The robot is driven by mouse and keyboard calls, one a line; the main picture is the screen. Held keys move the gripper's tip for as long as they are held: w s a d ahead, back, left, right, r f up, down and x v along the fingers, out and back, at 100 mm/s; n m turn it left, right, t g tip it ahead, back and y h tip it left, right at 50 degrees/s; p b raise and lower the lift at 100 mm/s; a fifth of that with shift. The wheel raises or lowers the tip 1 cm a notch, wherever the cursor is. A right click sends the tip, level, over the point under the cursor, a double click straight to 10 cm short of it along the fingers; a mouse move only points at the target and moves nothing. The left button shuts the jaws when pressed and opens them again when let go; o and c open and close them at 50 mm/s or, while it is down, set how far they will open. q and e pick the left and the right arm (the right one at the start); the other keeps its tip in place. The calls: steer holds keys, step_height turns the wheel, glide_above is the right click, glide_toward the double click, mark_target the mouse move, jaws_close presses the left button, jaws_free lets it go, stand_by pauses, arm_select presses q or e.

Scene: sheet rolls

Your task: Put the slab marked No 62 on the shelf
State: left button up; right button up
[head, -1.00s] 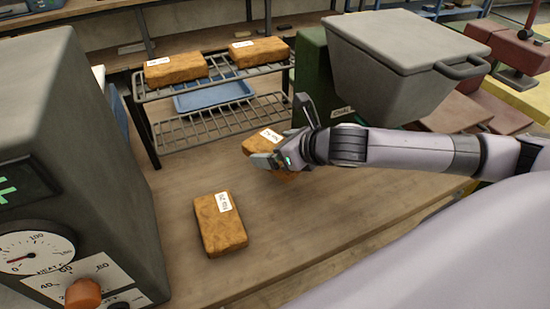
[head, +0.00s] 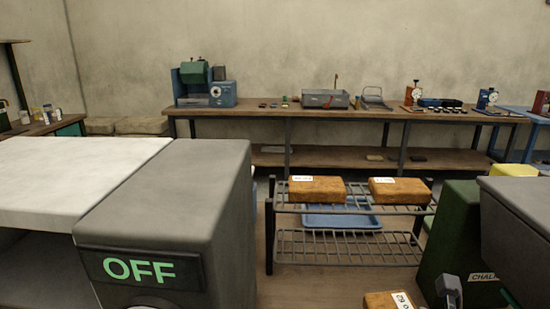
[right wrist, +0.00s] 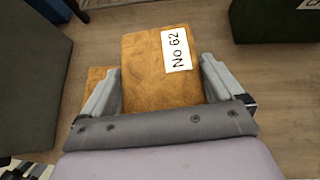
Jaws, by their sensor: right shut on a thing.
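The slab marked No 62 (right wrist: 145,70) is an orange-brown block with a white label. In the right wrist view it sits between the two fingers of my right gripper (right wrist: 160,80), which is shut on it. The slab's top edge and label also show at the bottom of the head view (head: 380,300), in front of the shelf. The shelf is a dark two-tier wire rack (head: 345,235). Its upper tier bears two similar slabs, one at the left (head: 317,189) and one at the right (head: 400,190), with a gap between. My left gripper is not in view.
The lower tier looks empty; a blue tray (head: 340,217) shows behind the rack. A grey machine reading OFF (head: 200,200) stands left, a green box (head: 450,235) and grey bin (head: 520,210) right. Another slab (right wrist: 95,75) lies partly hidden below the held one.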

steer(key=shift+s+d+r+m+h, duration=0.1)
steer(key=shift+s+r+m+h, duration=0.2)
steer(key=shift+s+m, duration=0.15)
steer(key=shift+r, duration=0.1)
stand_by(0.9)
